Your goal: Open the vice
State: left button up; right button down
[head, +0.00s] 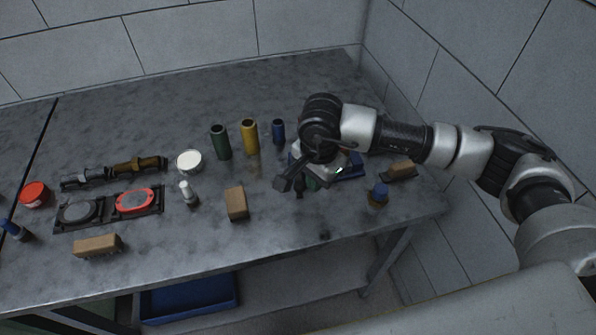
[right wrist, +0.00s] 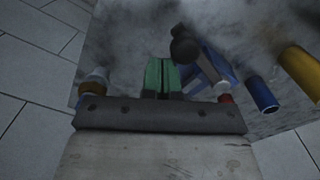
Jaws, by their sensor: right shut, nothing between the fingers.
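The vice (head: 351,168) is a blue body on the right part of the workbench, largely hidden behind my right wrist in the head view. In the right wrist view the blue vice (right wrist: 222,65) lies just beyond my fingers, with a dark, round-ended part over it that may be its handle. My right gripper (head: 312,184) points down over the bench beside the vice. Its green fingers (right wrist: 163,76) are together with nothing between them. I cannot tell whether they touch the vice. How far the jaws of the vice stand apart is hidden. My left gripper is not in view.
Blue (head: 278,131), yellow (head: 249,136) and green (head: 220,142) cylinders stand left of the vice. A blue-capped jar (head: 378,195) and a brown block (head: 400,170) are to its right. Another brown block (head: 236,203) lies left of my gripper. The wall is close at right.

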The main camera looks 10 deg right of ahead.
jog(key=shift+f, duration=0.25)
jog(key=shift+a, duration=0.2)
